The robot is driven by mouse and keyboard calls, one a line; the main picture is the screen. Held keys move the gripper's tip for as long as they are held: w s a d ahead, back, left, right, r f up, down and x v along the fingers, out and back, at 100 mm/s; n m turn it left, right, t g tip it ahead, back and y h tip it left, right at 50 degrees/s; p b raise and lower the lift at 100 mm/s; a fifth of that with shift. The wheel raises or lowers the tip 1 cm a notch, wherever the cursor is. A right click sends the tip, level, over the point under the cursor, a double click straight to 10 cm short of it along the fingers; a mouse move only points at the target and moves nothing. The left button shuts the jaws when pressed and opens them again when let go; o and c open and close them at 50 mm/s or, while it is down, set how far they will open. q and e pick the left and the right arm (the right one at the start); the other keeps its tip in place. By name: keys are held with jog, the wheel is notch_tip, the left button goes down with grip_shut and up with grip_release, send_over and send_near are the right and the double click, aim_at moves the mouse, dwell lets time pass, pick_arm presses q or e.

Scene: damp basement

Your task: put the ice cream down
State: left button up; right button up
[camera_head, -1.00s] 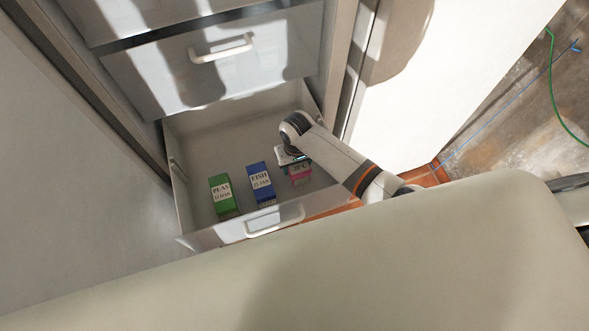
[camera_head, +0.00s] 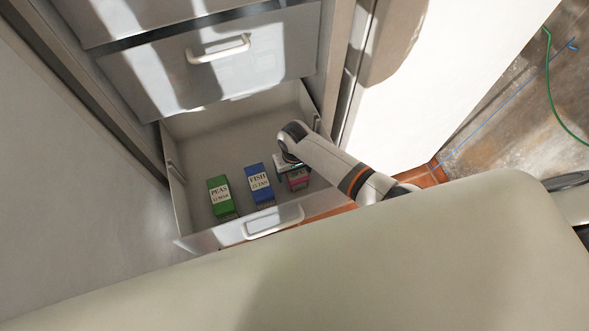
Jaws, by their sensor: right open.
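The ice cream appears to be the pink box (camera_head: 298,179) in the right part of the open drawer (camera_head: 215,138); its label is mostly hidden by my gripper. My right gripper (camera_head: 287,166) is open at the top of the pink box, with the arm reaching in from the right. The wrist hides the fingertips in part, so I cannot tell whether they touch the box. My left gripper is not in view.
A green PEAS box (camera_head: 221,197) and a blue FISH box (camera_head: 259,184) stand to the left in the same drawer. The drawer's back is bare. A closed drawer (camera_head: 215,65) is above, and a white door (camera_head: 430,95) stands at the right.

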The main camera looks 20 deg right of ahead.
jog(key=shift+r, duration=0.5)
notch_tip(320, 180, up, 11)
jog(key=p, duration=0.1)
jog(key=shift+r, duration=0.2)
